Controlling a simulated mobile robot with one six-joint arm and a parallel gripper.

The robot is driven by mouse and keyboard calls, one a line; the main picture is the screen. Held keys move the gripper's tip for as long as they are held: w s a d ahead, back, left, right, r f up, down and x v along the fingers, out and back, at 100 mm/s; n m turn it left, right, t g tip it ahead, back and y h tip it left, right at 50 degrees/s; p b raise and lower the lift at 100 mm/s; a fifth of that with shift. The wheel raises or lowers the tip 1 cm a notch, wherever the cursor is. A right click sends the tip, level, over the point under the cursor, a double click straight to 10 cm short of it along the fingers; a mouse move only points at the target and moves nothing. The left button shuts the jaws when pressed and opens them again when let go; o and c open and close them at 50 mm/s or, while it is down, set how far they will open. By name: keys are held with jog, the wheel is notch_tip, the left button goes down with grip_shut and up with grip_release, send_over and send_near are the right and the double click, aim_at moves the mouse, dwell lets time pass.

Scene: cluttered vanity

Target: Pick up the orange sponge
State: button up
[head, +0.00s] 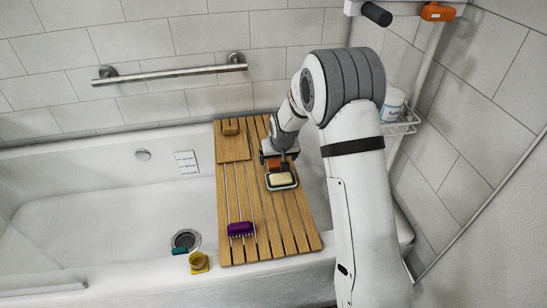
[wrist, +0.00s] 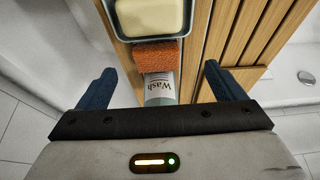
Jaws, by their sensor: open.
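The orange sponge (wrist: 157,54) lies on the wooden bath board (wrist: 215,40), between a soap dish and a tube marked "Wash" (wrist: 160,84) in the wrist view. In the head view a small orange part of the sponge (head: 273,164) shows just below my gripper (head: 279,156). My gripper (wrist: 159,69) is open, its two blue fingers on either side of the sponge and tube with gaps to both. Nothing is held. Part of the sponge is hidden by the gripper in the head view.
The soap dish (head: 281,188) with a pale bar of soap (head: 280,179) sits close to the sponge. A purple brush (head: 241,229) lies at the board's near end, a wooden block (head: 230,127) at its far end. A yellow item (head: 198,263) stands on the tub rim.

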aim_at(278, 165)
jog(key=shift+w+f, duration=0.4)
jog(key=shift+f, duration=0.1)
jog(key=x, duration=0.6)
jog(key=shift+w+d+f+b, duration=0.25)
jog(key=shift+w+d+b, duration=0.05)
jog(key=shift+b, duration=0.1)
jog(key=shift+c, duration=0.6)
jog(key=c, duration=0.9)
